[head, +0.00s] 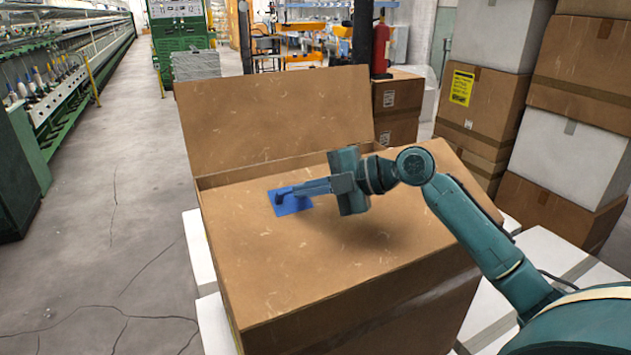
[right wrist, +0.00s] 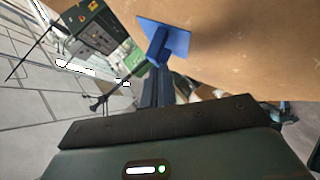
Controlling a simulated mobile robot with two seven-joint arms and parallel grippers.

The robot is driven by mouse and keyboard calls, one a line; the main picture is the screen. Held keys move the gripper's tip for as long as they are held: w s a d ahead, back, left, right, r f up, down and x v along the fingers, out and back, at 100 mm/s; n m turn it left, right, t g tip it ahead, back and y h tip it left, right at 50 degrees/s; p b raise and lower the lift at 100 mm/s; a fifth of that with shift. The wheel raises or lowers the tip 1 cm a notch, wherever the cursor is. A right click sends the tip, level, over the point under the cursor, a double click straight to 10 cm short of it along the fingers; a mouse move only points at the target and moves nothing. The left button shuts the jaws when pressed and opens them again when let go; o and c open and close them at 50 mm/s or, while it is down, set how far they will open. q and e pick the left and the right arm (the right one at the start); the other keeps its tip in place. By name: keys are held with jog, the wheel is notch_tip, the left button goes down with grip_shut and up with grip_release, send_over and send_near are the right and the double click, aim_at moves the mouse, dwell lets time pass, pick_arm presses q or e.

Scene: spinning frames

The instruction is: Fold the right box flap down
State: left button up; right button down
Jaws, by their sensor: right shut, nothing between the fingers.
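A large brown cardboard box (head: 375,315) stands in the middle of the head view. A wide flap (head: 270,260) lies nearly flat across its top; which named flap this is, I cannot tell for sure. Another flap (head: 275,118) stands upright at the back. A blue square plate with a short blue post (head: 293,203) sits on the flat flap; it also shows in the right wrist view (right wrist: 168,40). My right gripper (head: 288,192) is shut and empty, its fingertips right at the blue post. Whether they touch it is unclear. My left gripper is out of view.
White boxes (head: 535,255) stand under and beside the brown box. Stacked cartons (head: 575,75) rise at the right. A red fire extinguisher (head: 381,45) is behind. Green machinery (head: 60,70) lines the left, with open concrete floor (head: 95,235) between.

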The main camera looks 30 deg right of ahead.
aim_at(311, 201)
jog(key=w+f+g, duration=0.1)
jog(key=f, duration=0.1)
jog(key=w+f+m+g, duration=0.1)
jog(key=f, duration=0.1)
jog(key=w+f+m, duration=0.1)
jog(key=w+f, duration=0.1)
jog(key=shift+d+g, duration=0.1)
jog(key=shift+g, duration=0.3)
jog(key=shift+w+f+b, duration=0.15)
jog(key=shift+f+b, duration=0.45)
jog(key=shift+b, duration=0.1)
jog(key=shift+w+f, duration=0.1)
jog(key=shift+f, duration=0.1)
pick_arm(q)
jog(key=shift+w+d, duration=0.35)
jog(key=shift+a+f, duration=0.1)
pick_arm(e)
jog(key=shift+f, duration=0.1)
